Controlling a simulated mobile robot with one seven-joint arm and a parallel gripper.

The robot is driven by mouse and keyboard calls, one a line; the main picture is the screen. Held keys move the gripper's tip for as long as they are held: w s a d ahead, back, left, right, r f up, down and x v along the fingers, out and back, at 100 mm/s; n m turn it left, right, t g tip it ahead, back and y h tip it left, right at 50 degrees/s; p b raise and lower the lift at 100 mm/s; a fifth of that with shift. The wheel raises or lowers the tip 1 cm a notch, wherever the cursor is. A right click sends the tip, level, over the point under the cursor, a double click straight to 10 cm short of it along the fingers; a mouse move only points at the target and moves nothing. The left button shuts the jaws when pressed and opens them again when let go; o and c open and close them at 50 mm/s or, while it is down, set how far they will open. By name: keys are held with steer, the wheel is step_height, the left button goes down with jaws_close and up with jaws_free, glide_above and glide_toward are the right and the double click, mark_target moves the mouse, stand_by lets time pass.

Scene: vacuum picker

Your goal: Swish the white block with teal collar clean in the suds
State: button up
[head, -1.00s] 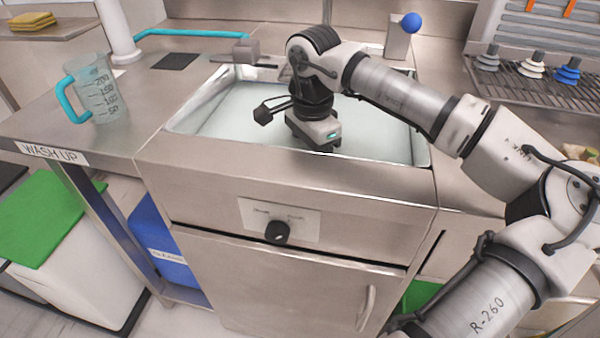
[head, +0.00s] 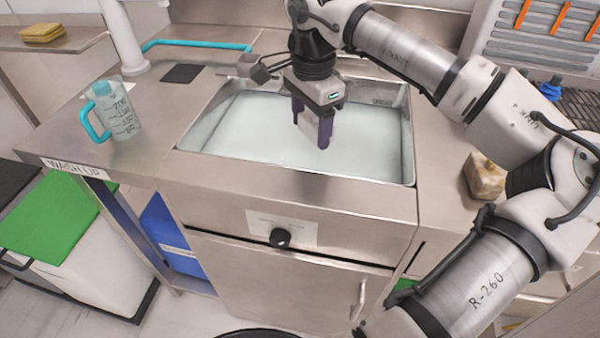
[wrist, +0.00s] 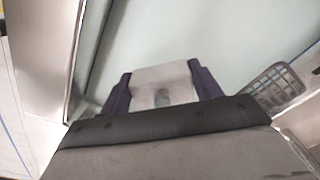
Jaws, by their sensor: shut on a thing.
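My gripper (head: 313,125) has purple fingers and hangs over the sink basin (head: 200,160), which holds pale, milky liquid (head: 250,125). It is shut on a whitish block (wrist: 165,76), seen between the fingers in the wrist view. A small grey-green patch shows on the block near the palm; I cannot tell if it is the teal collar.
A clear jug with a teal handle (head: 112,112) stands on the left counter. A mottled tan block (head: 484,177) sits on the right counter. The basin rim surrounds the liquid. In the wrist view a grey slotted basket-like thing (wrist: 275,85) is at the right.

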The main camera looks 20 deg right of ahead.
step_height(320, 180, up, 7)
steer(key=p, duration=0.4)
steer(key=shift+r, duration=0.1)
